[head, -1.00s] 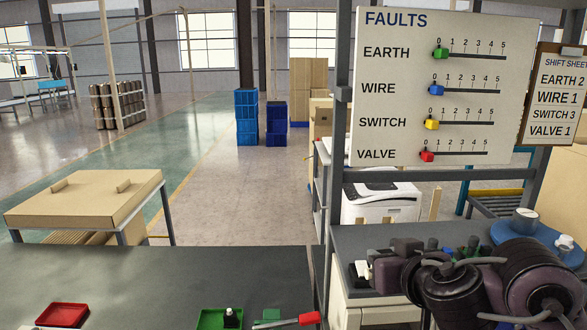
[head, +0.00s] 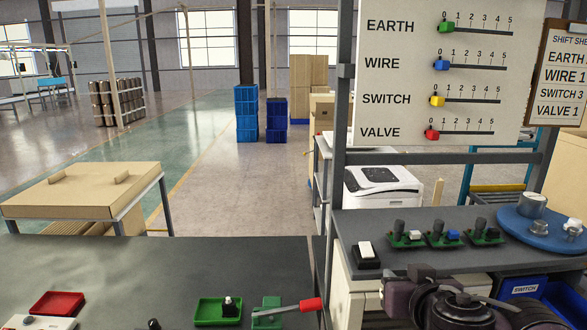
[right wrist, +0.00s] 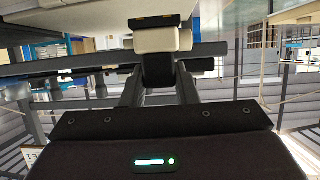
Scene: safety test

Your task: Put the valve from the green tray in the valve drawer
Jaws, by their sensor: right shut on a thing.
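A green tray (head: 205,312) lies on the dark table at the bottom of the head view. The valve (head: 229,306), a small dark piece with a pale top, stands in its right part. My right gripper (head: 422,272) shows in front of the right bench, apart from the tray. In the right wrist view its fingers (right wrist: 158,88) are shut on a small dark thing (right wrist: 157,70), which I cannot identify. A white and black piece shows just beyond it. My left gripper is not in view. I cannot make out a valve drawer; a blue drawer (head: 525,287) labelled SWITCH is at lower right.
A green block with a red-handled lever (head: 310,305) sits beside the tray. A red tray (head: 58,303) is at left. The right bench holds a white-topped switch (head: 366,250), several green boards (head: 445,235) and a blue round plate (head: 545,232) with metal parts. Bare table lies behind the trays.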

